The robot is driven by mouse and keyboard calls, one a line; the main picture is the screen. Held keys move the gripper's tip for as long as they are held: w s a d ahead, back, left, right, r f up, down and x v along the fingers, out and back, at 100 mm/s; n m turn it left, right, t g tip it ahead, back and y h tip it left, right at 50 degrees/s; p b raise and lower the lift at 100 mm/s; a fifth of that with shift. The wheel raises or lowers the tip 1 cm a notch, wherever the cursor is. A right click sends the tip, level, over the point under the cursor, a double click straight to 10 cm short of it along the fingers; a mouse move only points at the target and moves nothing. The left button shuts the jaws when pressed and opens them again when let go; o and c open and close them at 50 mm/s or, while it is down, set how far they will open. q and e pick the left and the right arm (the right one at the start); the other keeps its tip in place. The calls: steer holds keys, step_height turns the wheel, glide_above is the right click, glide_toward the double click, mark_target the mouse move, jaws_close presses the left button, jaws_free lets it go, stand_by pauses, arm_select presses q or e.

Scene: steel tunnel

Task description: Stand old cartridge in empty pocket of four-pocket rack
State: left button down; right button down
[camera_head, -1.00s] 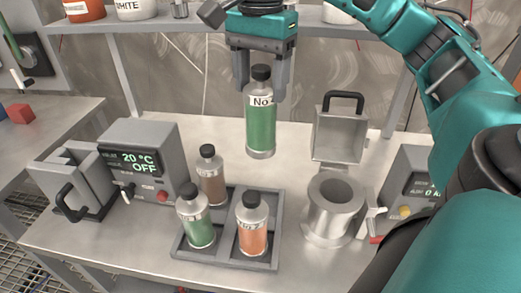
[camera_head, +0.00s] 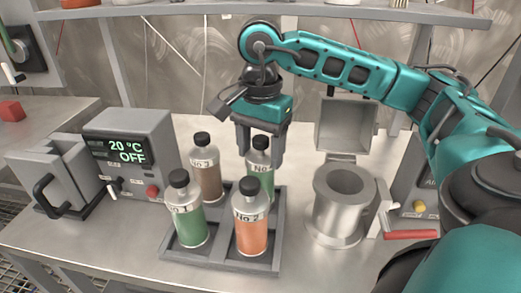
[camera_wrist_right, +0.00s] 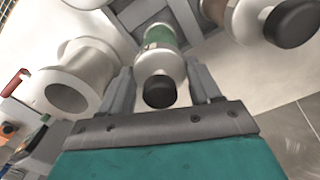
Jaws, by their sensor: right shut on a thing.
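My right gripper (camera_head: 261,150) is shut on a green cartridge (camera_head: 262,180) with a black cap, around its upper part. The cartridge is upright over the back right pocket of the grey four-pocket rack (camera_head: 278,225). The orange cartridge partly hides its lower end, so I cannot tell whether it touches the pocket floor. In the right wrist view the held cartridge (camera_wrist_right: 160,68) is between the two fingers. The other pockets hold a green No 1 cartridge (camera_head: 187,218), an orange No 2 cartridge (camera_head: 251,235) and a brown No 3 cartridge (camera_head: 207,178). My left gripper is out of view.
A grey box with a 20 °C OFF display (camera_head: 130,150) stands left of the rack. A steel pot with an open square lid (camera_head: 340,205) stands close on the right, with a red-handled lever (camera_head: 410,235) beside it. A shelf (camera_head: 330,12) runs above the bench.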

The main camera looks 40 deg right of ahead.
steer(key=shift+f, duration=0.15)
steer(key=shift+c, duration=1.1)
jaws_free()
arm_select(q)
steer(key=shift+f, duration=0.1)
arm_select(e)
steer(key=shift+r, duration=0.5)
step_height(320, 180, up, 10)
steer(key=p, duration=0.4)
steer(key=shift+r, duration=0.1)
steer(key=shift+r+p, duration=0.3)
steer(key=shift+r, duration=0.35)
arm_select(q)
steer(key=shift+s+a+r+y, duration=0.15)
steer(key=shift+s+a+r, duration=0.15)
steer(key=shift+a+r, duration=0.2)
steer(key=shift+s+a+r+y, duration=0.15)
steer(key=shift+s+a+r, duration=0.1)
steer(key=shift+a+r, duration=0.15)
